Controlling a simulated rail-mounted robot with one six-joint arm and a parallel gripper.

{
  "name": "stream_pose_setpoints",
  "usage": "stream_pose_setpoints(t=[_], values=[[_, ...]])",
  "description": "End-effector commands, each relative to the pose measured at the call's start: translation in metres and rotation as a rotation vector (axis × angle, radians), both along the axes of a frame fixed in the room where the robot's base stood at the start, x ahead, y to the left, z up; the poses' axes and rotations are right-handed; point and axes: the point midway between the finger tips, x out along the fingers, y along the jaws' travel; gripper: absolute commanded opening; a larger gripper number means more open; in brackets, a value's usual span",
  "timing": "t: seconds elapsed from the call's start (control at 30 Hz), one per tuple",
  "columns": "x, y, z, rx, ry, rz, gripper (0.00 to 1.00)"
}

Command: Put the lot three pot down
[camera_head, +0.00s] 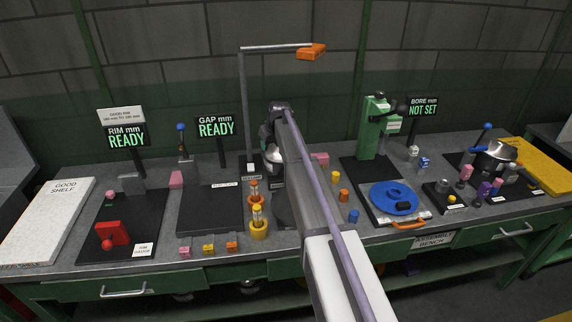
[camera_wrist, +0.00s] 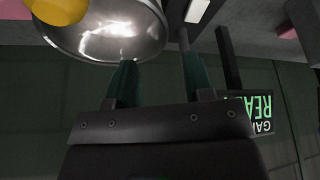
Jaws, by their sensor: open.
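A shiny steel pot (camera_head: 275,160) stands at the middle of the bench, partly hidden behind my arm. It fills the upper left of the wrist view (camera_wrist: 110,38) as a round steel body with a curved rim, a yellow round thing overlapping it. My gripper (camera_wrist: 158,52) has its two dark green fingers apart, the left one overlapping the pot's edge; contact cannot be told. In the head view my gripper (camera_head: 268,142) is beside the pot, mostly covered by my arm. A second steel pot (camera_head: 497,151) is at the right. No lot number is readable on either pot.
The white good shelf (camera_head: 45,215) is at the far left. The rim sign (camera_head: 127,137) and gap sign (camera_head: 216,126) read READY; the bore sign (camera_head: 423,107) reads NOT SET. A post with an orange-ended bar (camera_head: 311,51) rises behind my arm. A blue disc (camera_head: 394,197) lies right of it.

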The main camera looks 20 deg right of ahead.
Motion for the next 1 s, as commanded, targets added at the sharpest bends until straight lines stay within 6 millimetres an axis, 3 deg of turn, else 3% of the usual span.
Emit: stream_pose_setpoints(t=[0.03,0.13,0.37,0.63,0.87,1.0], values=[[0.005,0.0,-0.019,0.0,0.0,0.0,0.47],[0.012,0.002,-0.04,0.0,0.001,0.0,0.47],[0.017,0.003,-0.046,0.0,0.001,-0.001,0.47],[0.032,0.006,-0.094,0.0,0.001,-0.002,0.47],[0.034,0.006,-0.091,0.0,0.001,-0.003,0.47],[0.034,0.006,-0.091,-0.001,0.001,-0.004,0.36]])
